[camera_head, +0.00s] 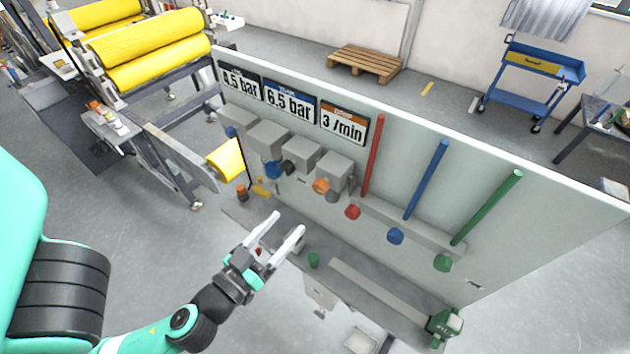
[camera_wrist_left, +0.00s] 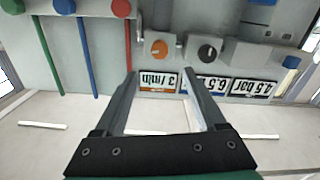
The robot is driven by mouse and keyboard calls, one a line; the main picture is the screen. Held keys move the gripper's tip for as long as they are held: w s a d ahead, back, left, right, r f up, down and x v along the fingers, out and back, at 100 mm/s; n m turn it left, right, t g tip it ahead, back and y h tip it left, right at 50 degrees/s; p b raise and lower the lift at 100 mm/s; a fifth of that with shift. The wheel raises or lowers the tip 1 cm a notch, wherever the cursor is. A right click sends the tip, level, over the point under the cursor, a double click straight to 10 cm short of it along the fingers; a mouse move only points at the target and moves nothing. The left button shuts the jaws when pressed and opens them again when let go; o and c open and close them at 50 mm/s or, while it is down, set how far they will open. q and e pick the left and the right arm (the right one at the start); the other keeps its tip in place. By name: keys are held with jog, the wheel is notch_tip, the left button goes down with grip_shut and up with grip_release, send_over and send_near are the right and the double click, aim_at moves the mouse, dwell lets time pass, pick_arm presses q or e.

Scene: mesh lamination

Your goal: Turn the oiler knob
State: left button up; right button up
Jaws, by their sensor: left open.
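The orange knob (camera_head: 320,186) sits on a grey box on the panel, below the orange-topped "3 /min" sign (camera_head: 343,122). In the left wrist view, the orange knob (camera_wrist_left: 159,49) shows beyond and between my fingers, above the upside-down "3 /min" sign (camera_wrist_left: 158,82). My left gripper (camera_head: 287,226) is open and empty, in front of the panel and apart from the knob, lower and to its left in the head view. Its fingers (camera_wrist_left: 160,76) also show spread in the left wrist view. My right gripper is not in view.
A blue knob (camera_head: 273,170) and a black knob (camera_head: 289,168) sit left of the orange one. Red (camera_head: 373,155), blue (camera_head: 426,180) and green (camera_head: 487,207) pipes run along the panel at the right. A machine with yellow rollers (camera_head: 155,60) stands at the upper left.

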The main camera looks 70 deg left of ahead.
aim_at(318, 190)
pick_arm(q)
jog(key=p+x, duration=0.3)
jog(key=x, duration=0.8)
jog(key=shift+w+a, duration=0.25)
jog(key=shift+f, duration=0.1)
grip_shut()
